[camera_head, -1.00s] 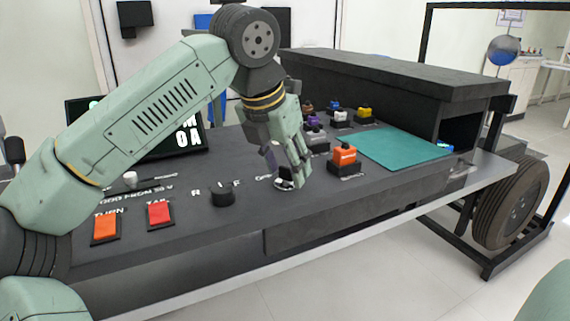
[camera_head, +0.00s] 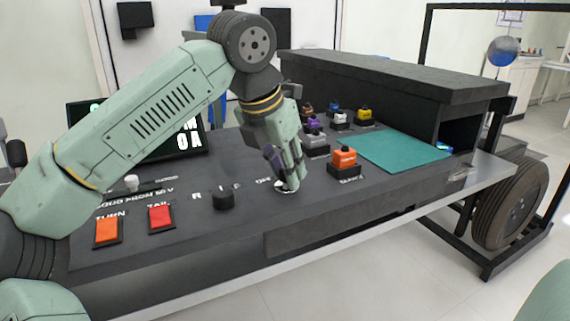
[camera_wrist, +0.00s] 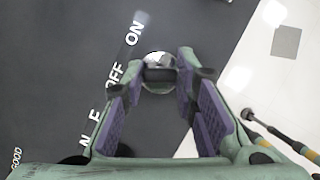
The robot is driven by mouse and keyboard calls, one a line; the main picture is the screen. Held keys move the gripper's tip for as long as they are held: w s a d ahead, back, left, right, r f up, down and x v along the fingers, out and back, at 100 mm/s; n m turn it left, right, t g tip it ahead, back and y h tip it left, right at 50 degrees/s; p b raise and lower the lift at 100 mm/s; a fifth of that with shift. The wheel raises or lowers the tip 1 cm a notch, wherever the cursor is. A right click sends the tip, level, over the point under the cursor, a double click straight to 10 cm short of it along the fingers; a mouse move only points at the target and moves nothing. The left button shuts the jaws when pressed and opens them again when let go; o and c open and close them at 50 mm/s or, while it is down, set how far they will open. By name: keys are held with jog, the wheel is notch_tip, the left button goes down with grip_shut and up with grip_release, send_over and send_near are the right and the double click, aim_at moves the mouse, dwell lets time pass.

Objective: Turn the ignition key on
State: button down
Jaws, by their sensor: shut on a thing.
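The ignition switch (camera_wrist: 158,60) is a round silver disc on the dark panel, with a dark key across it, near the labels OFF and ON in the wrist view. In the head view its silver rim (camera_head: 284,188) shows below my fingertips; the key is hidden there. My gripper (camera_head: 288,182) points down over the switch. In the wrist view my gripper (camera_wrist: 160,80) has its purple-padded fingers on both sides of the key, shut on it. The key's exact angle is hard to tell.
A black knob (camera_head: 224,198), an orange switch (camera_head: 107,232) and a red switch (camera_head: 160,217) lie to the left. An orange button (camera_head: 344,158) and several coloured ones stand to the right. A teal mat (camera_head: 395,150) lies beyond. A dark box (camera_head: 400,75) bounds the back.

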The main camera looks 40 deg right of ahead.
jog(key=shift+r+m+g+p, duration=0.3)
jog(key=shift+m+g+p, duration=0.1)
jog(key=shift+m+p, duration=0.75)
jog(key=m+g+p, duration=0.1)
jog(key=m+p, duration=0.2)
jog(key=shift+w+m+g+p, duration=0.1)
jog(key=shift+m+g+p, duration=0.15)
jog(key=shift+g+p, duration=0.05)
jog(key=m+g+p, duration=0.1)
jog(key=m+p, duration=0.1)
jog(key=m, duration=0.1)
jog(key=shift+f+p, duration=0.1)
jog(key=shift+p, duration=0.25)
jog(key=shift+w+d+f+m+g+y+p, duration=0.1)
jog(key=shift+m+g+y+p, duration=0.35)
jog(key=shift+m+p, duration=0.55)
jog(key=shift+m, duration=0.4)
jog(key=c, duration=1.3)
grip_release()
jog(key=shift+f, duration=0.1)
